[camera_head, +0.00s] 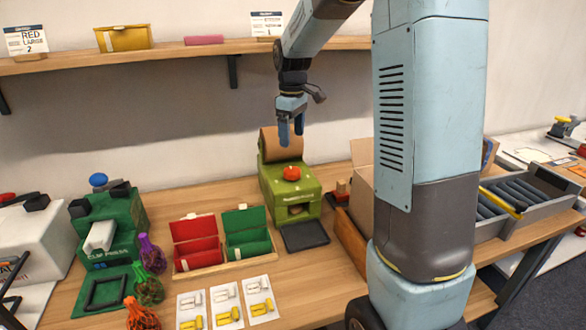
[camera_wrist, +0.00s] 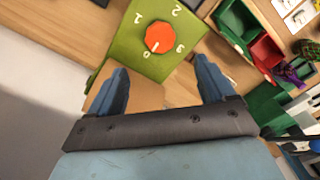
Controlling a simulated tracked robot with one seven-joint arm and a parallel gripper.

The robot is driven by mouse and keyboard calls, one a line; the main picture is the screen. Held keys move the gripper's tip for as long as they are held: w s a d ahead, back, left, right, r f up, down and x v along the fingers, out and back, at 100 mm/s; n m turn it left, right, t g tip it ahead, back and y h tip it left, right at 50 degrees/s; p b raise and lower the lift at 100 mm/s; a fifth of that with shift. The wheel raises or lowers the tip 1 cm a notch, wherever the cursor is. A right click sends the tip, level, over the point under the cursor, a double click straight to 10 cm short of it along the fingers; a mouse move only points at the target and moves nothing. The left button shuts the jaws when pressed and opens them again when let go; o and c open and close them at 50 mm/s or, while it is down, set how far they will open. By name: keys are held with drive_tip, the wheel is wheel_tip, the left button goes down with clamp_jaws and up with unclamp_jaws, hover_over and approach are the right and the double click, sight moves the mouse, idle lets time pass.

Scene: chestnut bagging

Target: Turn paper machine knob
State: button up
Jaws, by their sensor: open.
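The paper machine (camera_head: 300,197) is a green box on the table, with a brown paper roll (camera_head: 281,143) at its back. Its red knob (camera_head: 291,173) sits on top. In the wrist view the red octagonal knob (camera_wrist: 159,37) has a white pointer mark toward the 0, among the numbers 0, 1, 2 and 3 on the green top (camera_wrist: 128,49). My gripper (camera_head: 291,138) hangs above the machine, pointing down, near the paper roll. In the wrist view its two blue fingers (camera_wrist: 161,80) are wide apart with nothing held, and the knob is beyond them, untouched.
A red box (camera_head: 196,243) and a green box (camera_head: 246,234) stand open left of the machine. A dark tray (camera_head: 304,236) lies before it. A green clip press (camera_head: 106,226) and mesh bags (camera_head: 150,255) are further left. A shelf (camera_head: 190,50) runs along the wall behind.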

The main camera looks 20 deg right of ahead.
sight(292, 170)
wheel_tip(292, 170, down, 12)
drive_tip(key=shift+r, duration=0.1)
idle(0.4)
drive_tip(key=shift+c, duration=0.2)
drive_tip(key=c, duration=0.9)
drive_tip(key=shift+d, duration=0.25)
drive_tip(key=shift+c, duration=0.6)
drive_tip(key=shift+a, duration=0.15)
